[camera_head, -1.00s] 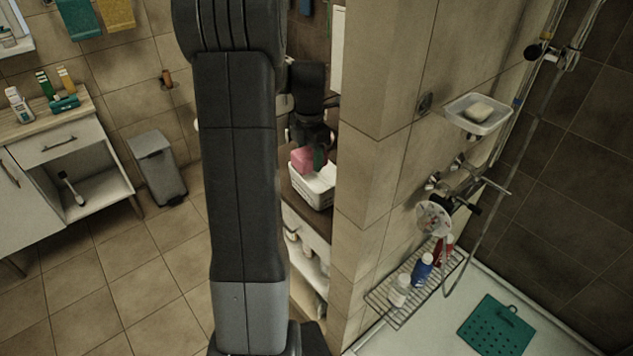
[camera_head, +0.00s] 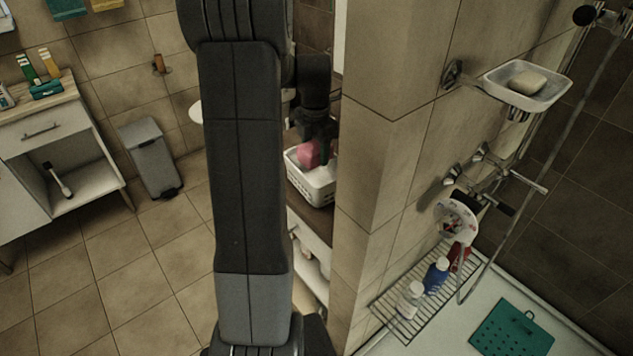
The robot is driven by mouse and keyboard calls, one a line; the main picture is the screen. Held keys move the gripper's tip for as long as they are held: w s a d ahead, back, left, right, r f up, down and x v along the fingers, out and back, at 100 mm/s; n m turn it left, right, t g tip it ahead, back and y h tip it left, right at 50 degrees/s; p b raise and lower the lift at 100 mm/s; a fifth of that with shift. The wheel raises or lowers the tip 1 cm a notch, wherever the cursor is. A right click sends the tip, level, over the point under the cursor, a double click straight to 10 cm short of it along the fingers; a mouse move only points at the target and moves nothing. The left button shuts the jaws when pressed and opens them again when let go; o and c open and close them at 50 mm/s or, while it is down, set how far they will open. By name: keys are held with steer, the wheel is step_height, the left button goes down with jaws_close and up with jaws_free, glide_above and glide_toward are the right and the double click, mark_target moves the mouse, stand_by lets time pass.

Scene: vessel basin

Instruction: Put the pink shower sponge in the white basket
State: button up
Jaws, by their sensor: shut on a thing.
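The pink shower sponge (camera_head: 308,154) shows just below my gripper (camera_head: 319,143), at the top of the white basket (camera_head: 312,187). My gripper is shut on the sponge. The sponge overlaps the basket's opening in the picture; I cannot tell whether it touches the basket. The basket stands upright on a dark counter top. A small green thing shows beside the sponge. My arm hides part of the left side of the counter, and the fingertips are too small and dark to make out clearly.
A tiled wall (camera_head: 378,150) stands close to the right of the basket. Beyond it are a soap dish (camera_head: 540,88) and a wire rack (camera_head: 425,290) with bottles. A grey bin (camera_head: 150,158) stands at the left. The floor in front of it is clear.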

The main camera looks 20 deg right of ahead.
mark_target(315, 146)
step_height(315, 146, down, 8)
steer(key=shift+f+p, duration=0.25)
steer(key=shift+p, duration=0.15)
steer(key=o, duration=1)
steer(key=shift+f, duration=0.15)
step_height(315, 146, up, 12)
steer(key=shift+r+b, duration=0.15)
steer(key=shift+b, duration=0.45)
steer(key=shift+a, duration=0.1)
